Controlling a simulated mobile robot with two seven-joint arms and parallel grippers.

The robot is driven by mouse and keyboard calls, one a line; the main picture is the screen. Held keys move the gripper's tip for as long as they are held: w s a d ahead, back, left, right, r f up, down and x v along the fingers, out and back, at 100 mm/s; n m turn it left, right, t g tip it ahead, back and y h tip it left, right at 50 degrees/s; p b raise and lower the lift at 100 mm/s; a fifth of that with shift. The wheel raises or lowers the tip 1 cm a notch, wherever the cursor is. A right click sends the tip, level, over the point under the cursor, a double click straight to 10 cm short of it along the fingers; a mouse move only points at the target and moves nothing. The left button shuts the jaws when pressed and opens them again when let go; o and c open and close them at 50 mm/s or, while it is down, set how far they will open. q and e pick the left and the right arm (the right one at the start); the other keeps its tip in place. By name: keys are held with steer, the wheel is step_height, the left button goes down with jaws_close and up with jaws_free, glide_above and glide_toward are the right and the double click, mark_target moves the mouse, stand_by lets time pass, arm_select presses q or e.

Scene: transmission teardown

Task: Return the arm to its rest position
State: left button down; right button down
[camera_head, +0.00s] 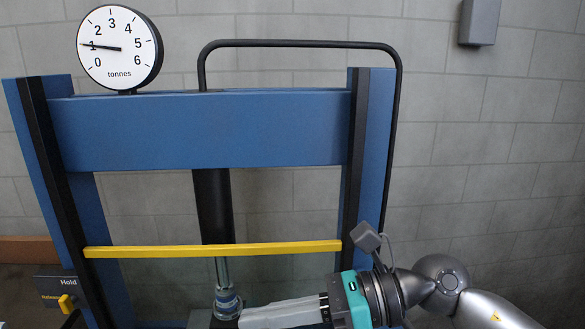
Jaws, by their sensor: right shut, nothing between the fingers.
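My right arm (436,285) comes in from the lower right, silver with a teal band near the wrist. My right gripper (245,318) points left at the bottom of the view, in front of the blue press frame, and is shut and empty. Its tips are close to the lower end of the press ram (226,300); I cannot tell whether they touch. My left gripper is not in view.
The blue press frame (200,130) fills the left and middle, with a yellow bar (215,249) across it. A round tonnes gauge (120,48) points near 1. A grey wall stands behind.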

step_height(320, 180, up, 6)
steer(key=w+a+m+t+y, duration=0.1)
steer(key=m+t+y, duration=0.2)
steer(key=m+y, duration=0.15)
steer(key=w+d+r+m+t+h, duration=0.2)
steer(key=w+d+m+t+h, duration=0.4)
steer(key=m+t, duration=1.15)
steer(key=d+f+m+g+h, duration=0.2)
steer(key=d+f+m+h, duration=0.45)
steer(key=f+m, duration=0.3)
steer(key=d+f+m+g+h, duration=0.3)
steer(key=d+f+m+h, duration=0.4)
steer(key=m, duration=0.4)
steer(key=s+d+f+m+g, duration=0.1)
steer(key=s+f+m+g, duration=0.6)
steer(key=s+f+g, duration=0.9)
steer(key=s+f+t+b, duration=0.1)
steer(key=s+f+b, duration=0.15)
steer(key=f, duration=1.25)
steer(key=s+f+t+b, duration=0.2)
steer(key=s+f, duration=0.2)
steer(key=f, duration=1.1)
steer(key=s+d+f+g+b, duration=0.1)
steer(key=s+d+f+b, duration=0.1)
steer(key=s+f, duration=1.3)
steer(key=shift+d+f+h+b, duration=0.3)
steer(key=shift+d+f+b, duration=0.15)
steer(key=shift+b, duration=0.1)
